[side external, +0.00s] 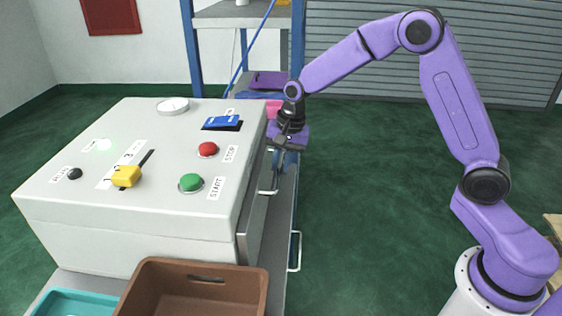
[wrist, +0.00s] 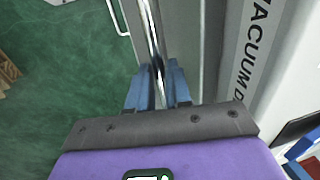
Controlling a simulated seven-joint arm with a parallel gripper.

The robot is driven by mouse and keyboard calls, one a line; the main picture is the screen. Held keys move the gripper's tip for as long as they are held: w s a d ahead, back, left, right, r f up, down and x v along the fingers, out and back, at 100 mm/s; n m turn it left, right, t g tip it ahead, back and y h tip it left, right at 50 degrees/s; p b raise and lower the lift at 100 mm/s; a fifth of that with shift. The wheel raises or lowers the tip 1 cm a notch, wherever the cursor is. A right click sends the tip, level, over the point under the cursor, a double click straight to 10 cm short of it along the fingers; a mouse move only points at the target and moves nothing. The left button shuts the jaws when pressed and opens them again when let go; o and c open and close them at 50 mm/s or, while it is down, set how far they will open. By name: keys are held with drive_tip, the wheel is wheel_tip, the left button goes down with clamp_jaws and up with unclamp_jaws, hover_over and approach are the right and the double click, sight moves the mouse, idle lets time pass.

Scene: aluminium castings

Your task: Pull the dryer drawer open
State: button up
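The dryer (side external: 130,230) is a large pale grey cabinet at the left of the side view. Its side lettering, partly cut off, reads "VACUUM D" in the wrist view (wrist: 255,60). The drawer's front (side external: 252,222) is on its right face. A shiny metal bar handle (wrist: 152,35) runs down the wrist view, and part of it shows in the side view (side external: 268,192). My gripper (wrist: 160,85) has its blue fingers on either side of the bar, close against it with no clear gap. In the side view my gripper (side external: 282,158) is at the far part of the drawer front, its fingertips partly hidden.
A second, lower handle (side external: 295,252) sits below. A brown crate (side external: 195,272) stands in front.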

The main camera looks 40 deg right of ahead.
clamp_jaws()
drive_tip(key=shift+d, duration=0.1)
drive_tip(key=s+d, duration=2)
drive_tip(key=o, duration=0.6)
unclamp_jaws()
drive_tip(key=shift+c, duration=0.2)
drive_tip(key=shift+r, duration=0.1)
